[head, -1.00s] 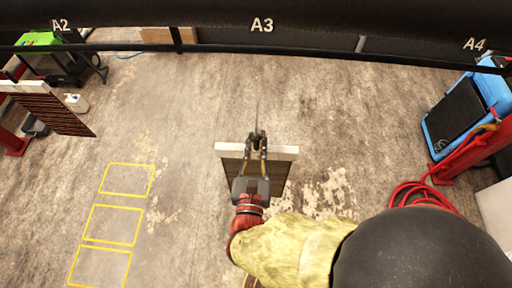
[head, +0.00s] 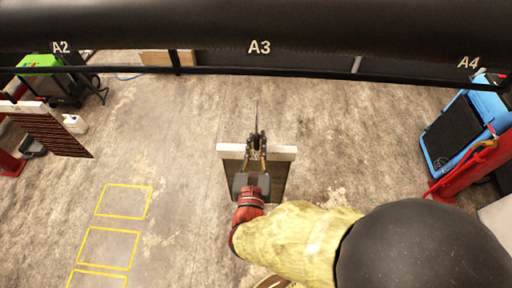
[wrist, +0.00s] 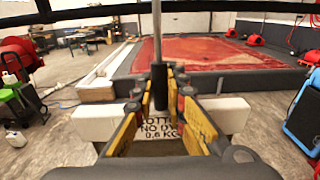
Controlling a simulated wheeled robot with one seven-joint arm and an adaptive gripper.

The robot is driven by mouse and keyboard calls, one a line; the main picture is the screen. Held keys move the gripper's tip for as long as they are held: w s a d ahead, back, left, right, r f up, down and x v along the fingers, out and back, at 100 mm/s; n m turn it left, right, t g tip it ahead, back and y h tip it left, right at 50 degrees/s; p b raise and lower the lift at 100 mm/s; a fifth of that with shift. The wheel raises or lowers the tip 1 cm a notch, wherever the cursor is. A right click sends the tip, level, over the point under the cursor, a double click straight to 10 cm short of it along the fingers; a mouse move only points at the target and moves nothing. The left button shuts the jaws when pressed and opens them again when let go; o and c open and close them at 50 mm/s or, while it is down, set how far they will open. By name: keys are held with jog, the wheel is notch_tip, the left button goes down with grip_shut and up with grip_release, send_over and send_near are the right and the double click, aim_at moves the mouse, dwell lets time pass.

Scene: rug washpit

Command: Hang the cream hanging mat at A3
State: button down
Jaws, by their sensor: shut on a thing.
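My gripper (head: 256,145) is shut on the hanging mat (head: 231,182), at the middle of its pale top bar (head: 284,153). The mat hangs below the bar, its body looking dark brown and partly hidden by my gripper and arm. A thin upright metal rod rises from the grip.
A thin black rail (head: 300,72) runs below the beam. A reddish-brown mat (head: 55,132) hangs at left. A blue machine (head: 478,118) stands at right. The floor between is clear, with yellow outlines (head: 124,201).

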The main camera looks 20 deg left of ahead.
jog(key=b+x, duration=0.3)
jog(key=x, duration=1.6)
jog(key=shift+r, duration=0.2)
dwell(1.4)
jog(key=shift+s+a, duration=0.1)
jog(key=shift+f, duration=0.1)
jog(key=shift+f+b, duration=1.9)
jog(key=shift+f, duration=0.05)
jog(key=c, duration=1.8)
grip_release()
jog(key=shift+o, duration=0.3)
jog(key=shift+f, duration=0.15)
